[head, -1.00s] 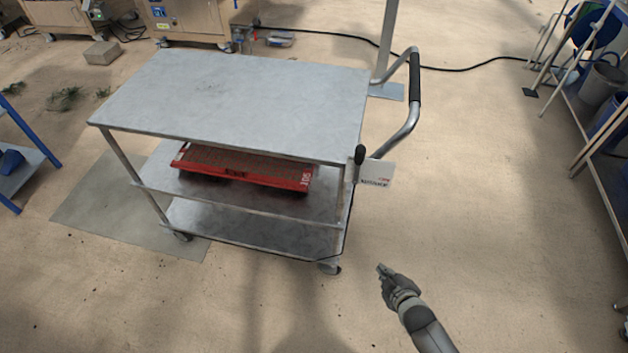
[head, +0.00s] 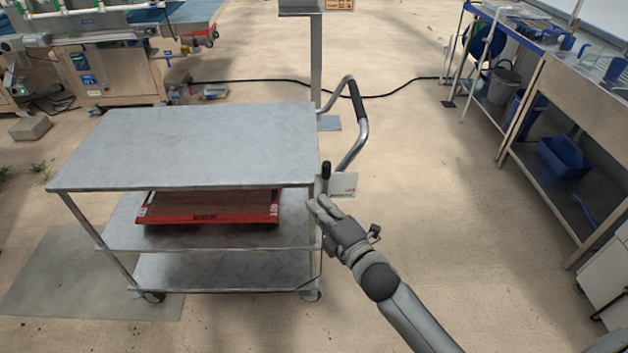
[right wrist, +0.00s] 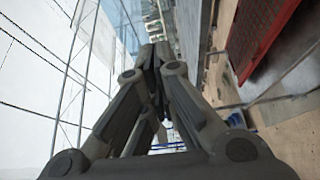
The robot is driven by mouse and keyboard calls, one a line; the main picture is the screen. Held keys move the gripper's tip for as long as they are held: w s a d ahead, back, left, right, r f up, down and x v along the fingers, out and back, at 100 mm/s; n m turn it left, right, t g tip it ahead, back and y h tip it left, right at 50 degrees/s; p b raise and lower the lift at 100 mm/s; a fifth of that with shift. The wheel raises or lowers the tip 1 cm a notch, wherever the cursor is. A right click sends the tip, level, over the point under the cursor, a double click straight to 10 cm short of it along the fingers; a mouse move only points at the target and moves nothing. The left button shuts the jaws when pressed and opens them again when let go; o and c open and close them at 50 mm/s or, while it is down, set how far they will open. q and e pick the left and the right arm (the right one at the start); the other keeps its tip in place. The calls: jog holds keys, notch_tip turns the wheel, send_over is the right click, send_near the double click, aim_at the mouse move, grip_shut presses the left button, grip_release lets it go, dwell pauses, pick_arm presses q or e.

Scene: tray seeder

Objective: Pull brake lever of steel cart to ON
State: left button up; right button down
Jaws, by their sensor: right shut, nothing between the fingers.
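The steel cart (head: 200,140) stands in the middle of the head view, with three shelves and a tubular handle on its right side. Its brake lever, with a black grip (head: 326,170), stands upright at the cart's right front corner, beside a white label plate (head: 343,185). My right gripper (head: 313,204) is shut and empty, just below and in front of the lever's grip. I cannot tell whether it touches the lever. In the right wrist view the closed fingers (right wrist: 152,58) point ahead, and the lever cannot be made out. My left gripper is not in view.
A red tray (head: 210,217) lies on the cart's middle shelf. A workbench (head: 575,110) with blue bins runs along the right. A post (head: 316,65) stands behind the cart, and a black cable crosses the floor. The floor between cart and bench is clear.

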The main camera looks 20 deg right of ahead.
aim_at(318, 179)
jog(key=p+x, duration=0.1)
jog(key=x, duration=0.9)
jog(key=d, duration=0.1)
jog(key=d+p, duration=0.1)
jog(key=d, duration=0.1)
jog(key=shift+s+d, duration=0.3)
jog(key=shift+d, duration=0.1)
jog(key=shift+d, duration=0.15)
jog(key=shift+s+d+m, duration=0.1)
jog(key=shift+d+m, duration=0.1)
jog(key=shift+m, duration=0.1)
